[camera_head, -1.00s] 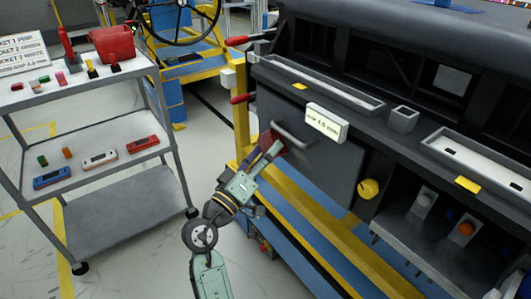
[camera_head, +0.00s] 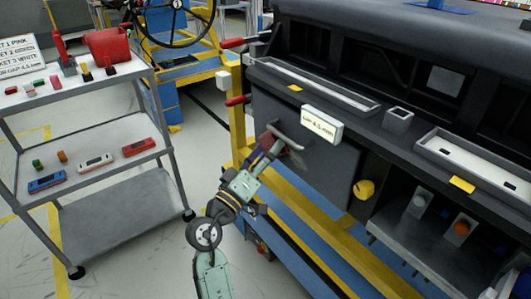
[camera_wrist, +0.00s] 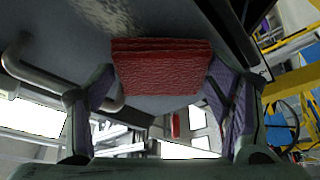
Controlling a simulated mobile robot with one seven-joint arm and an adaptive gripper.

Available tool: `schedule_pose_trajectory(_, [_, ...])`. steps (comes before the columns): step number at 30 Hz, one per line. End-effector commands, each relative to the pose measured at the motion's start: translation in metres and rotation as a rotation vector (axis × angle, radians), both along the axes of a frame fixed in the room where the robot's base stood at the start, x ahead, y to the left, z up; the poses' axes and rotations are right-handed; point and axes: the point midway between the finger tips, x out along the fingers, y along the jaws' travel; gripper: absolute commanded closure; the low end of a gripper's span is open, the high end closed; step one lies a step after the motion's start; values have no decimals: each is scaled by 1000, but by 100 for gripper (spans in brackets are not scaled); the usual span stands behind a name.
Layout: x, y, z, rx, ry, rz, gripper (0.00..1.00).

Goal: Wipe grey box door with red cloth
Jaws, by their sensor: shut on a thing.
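The grey box door (camera_head: 325,168) is a dark panel with a light bar handle (camera_head: 292,137) on the front of the dashboard module. My gripper (camera_head: 270,150) is at the door's left part, just below the handle. In the wrist view, my gripper (camera_wrist: 162,88) is shut on the red cloth (camera_wrist: 163,68), a thick folded pad between its two fingers. The cloth lies close against the grey door surface (camera_wrist: 185,22); contact is hard to tell. A pale smudge (camera_wrist: 110,14) shows on the door beyond the cloth. The handle (camera_wrist: 28,68) is left of the cloth.
A white display (camera_head: 323,124) juts out above the door, and a yellow knob (camera_head: 364,189) is at its right. A yellow and blue frame (camera_head: 300,205) runs below. A grey cart (camera_head: 110,195) with a red bin (camera_head: 108,45) stands left, with open floor between.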

Motion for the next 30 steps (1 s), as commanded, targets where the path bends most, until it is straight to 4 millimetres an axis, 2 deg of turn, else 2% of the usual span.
schedule_pose_trajectory(8, [-1,-4,0,0,0,0,50])
schedule_pose_trajectory(18, [-24,-19,0,-1,0,1,50])
schedule_pose_trajectory(30, [-36,-30,-1,0,0,0,50])
